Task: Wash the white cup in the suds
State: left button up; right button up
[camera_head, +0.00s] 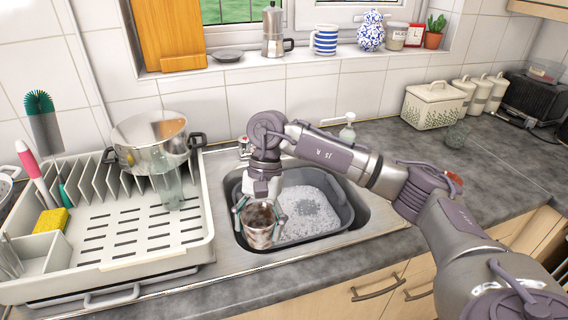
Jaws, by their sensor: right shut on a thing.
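The white cup (259,232) shows brown dirt inside and dark marks on its outer wall. My right gripper (260,212) points down and is shut on the cup, with fingers on both sides of it. The cup is held tilted, its mouth partly turned toward the camera, over the left part of the grey wash basin (346,205) in the sink. White suds (305,209) float in the basin to the right of the cup. I cannot tell whether the cup's bottom touches the water. My left gripper is not in view.
A white dish rack (140,262) stands left of the sink with a steel pot (150,140), a glass (168,188), a yellow sponge (50,220) and brushes. A soap bottle (347,132) stands behind the sink. The counter (400,165) to the right is mostly clear.

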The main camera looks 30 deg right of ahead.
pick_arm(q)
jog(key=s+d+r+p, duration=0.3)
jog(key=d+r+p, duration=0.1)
pick_arm(e)
jog(key=w+d+m+t+h+p, duration=0.1)
jog(key=w+d+m+t, duration=0.3)
jog(key=w+d+m, duration=0.55)
jog(key=w+d+m+t+h, duration=0.3)
jog(key=d+m, duration=0.4)
jog(key=m, duration=0.8)
pick_arm(q)
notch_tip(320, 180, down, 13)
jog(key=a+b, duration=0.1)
jog(key=b, duration=1.3)
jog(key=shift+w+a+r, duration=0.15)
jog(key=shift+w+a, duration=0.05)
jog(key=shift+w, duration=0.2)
pick_arm(e)
jog(key=shift+m+t+y, duration=0.25)
jog(key=shift+t+y, duration=0.05)
jog(key=shift+y, duration=0.2)
jog(key=f, duration=2)
jog(key=shift+w+d+f, duration=0.15)
jog(key=shift+d+f, duration=0.05)
jog(key=shift+d, duration=0.1)
jog(key=shift+d, duration=0.1)
